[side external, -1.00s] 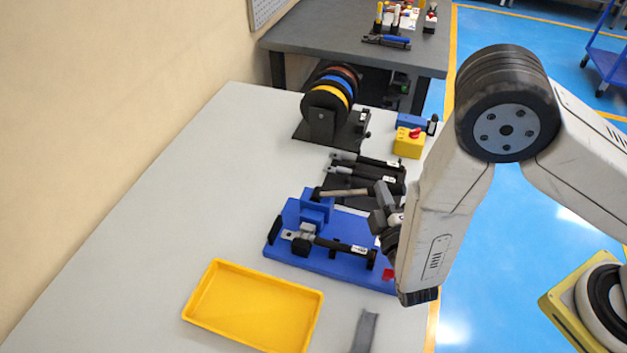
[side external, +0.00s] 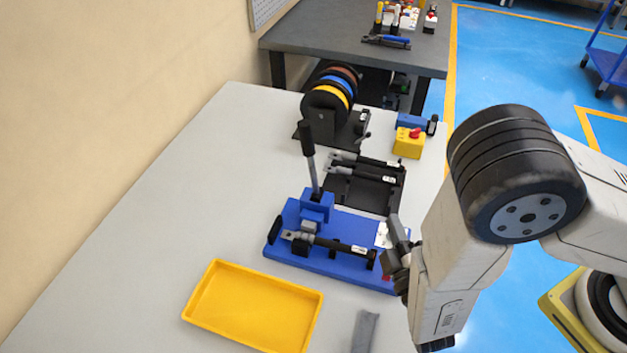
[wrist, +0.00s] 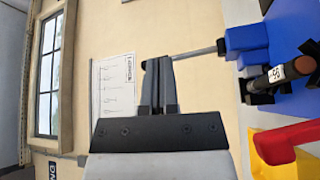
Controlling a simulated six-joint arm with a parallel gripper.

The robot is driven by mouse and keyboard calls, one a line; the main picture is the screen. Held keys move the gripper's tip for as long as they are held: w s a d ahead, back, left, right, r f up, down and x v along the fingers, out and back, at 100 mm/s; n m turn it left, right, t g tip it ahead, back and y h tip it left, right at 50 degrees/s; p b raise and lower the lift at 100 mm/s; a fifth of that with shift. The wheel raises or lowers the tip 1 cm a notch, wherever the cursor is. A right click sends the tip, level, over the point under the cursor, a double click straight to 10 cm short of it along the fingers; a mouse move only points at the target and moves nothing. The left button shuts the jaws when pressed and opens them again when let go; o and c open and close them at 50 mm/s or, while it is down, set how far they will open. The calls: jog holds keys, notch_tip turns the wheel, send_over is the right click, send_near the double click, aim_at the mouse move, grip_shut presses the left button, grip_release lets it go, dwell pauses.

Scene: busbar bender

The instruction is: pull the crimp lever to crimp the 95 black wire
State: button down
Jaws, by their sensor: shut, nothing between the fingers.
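The crimp lever (side external: 313,172) is a grey rod with a black grip, standing nearly upright on the blue crimp block (side external: 316,206) of the blue base. The black wire (side external: 335,244) lies along the base in front of the block, its metal lug end at the left. In the wrist view its label reads 95 (wrist: 276,75). My gripper (side external: 396,225) is at the right end of the base, apart from the lever. Its fingers (wrist: 158,66) are shut and empty in the wrist view. There the lever's rod (wrist: 196,52) runs behind them, hiding part of it.
A yellow tray (side external: 255,307) and a grey strip (side external: 365,331) lie in front of the base. A black rack (side external: 370,190) with more black wires, a spool stand (side external: 322,123) and a yellow box with a red button (side external: 408,143) stand behind. The left tabletop is clear.

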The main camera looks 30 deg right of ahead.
jog(key=shift+s+a, duration=0.1)
jog(key=shift+s, duration=0.2)
jog(key=shift+w, duration=0.1)
jog(key=w+d+m+g+y, duration=0.4)
jog(key=w+m+g, duration=0.4)
jog(key=w+g, duration=0.1)
jog(key=s+d+r+m+g, duration=0.2)
jog(key=s+d+r+g, duration=0.1)
jog(key=s+d, duration=0.2)
jog(key=s+d+r+m+g+y, duration=0.1)
jog(key=s+d+r+g, duration=0.3)
jog(key=d, duration=0.5)
jog(key=shift+s+m, duration=0.5)
jog(key=shift+m, duration=0.2)
